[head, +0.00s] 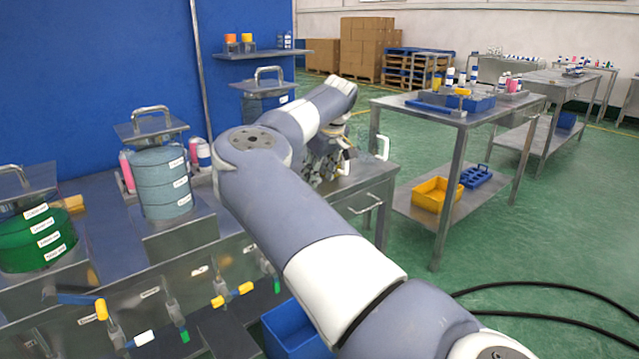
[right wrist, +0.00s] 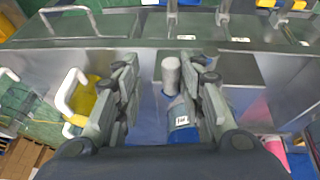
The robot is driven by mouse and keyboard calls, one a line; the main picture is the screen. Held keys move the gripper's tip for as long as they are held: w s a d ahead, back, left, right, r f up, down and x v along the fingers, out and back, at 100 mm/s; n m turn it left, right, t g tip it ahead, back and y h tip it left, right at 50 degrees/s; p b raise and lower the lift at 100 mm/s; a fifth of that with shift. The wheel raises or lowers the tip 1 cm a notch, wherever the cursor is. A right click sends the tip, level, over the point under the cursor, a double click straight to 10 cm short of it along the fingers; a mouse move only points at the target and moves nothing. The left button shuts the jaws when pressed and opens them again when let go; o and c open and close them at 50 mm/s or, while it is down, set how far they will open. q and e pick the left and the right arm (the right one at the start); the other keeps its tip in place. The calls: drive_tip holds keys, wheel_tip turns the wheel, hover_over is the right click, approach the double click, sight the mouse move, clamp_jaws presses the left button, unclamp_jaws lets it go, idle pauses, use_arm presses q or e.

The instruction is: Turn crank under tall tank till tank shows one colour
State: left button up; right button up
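A grey-blue tank (head: 164,183) with several labels and a metal lid handle stands in the middle of the left bench. A green tank (head: 38,240) is at the far left, and a dark blue tank (head: 265,101) is behind my right arm, largely hidden. I cannot tell which is the tall tank.
Valves with yellow and green handles (head: 232,295) line the bench front. A blue bin (head: 297,330) is on the floor below. A metal table (head: 455,112) with a blue tray stands right; a yellow bin (head: 437,191) is on its shelf. Black cables cross the green floor.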

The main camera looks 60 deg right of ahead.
drive_tip(key=s+v, duration=0.1)
drive_tip(key=v, duration=0.7)
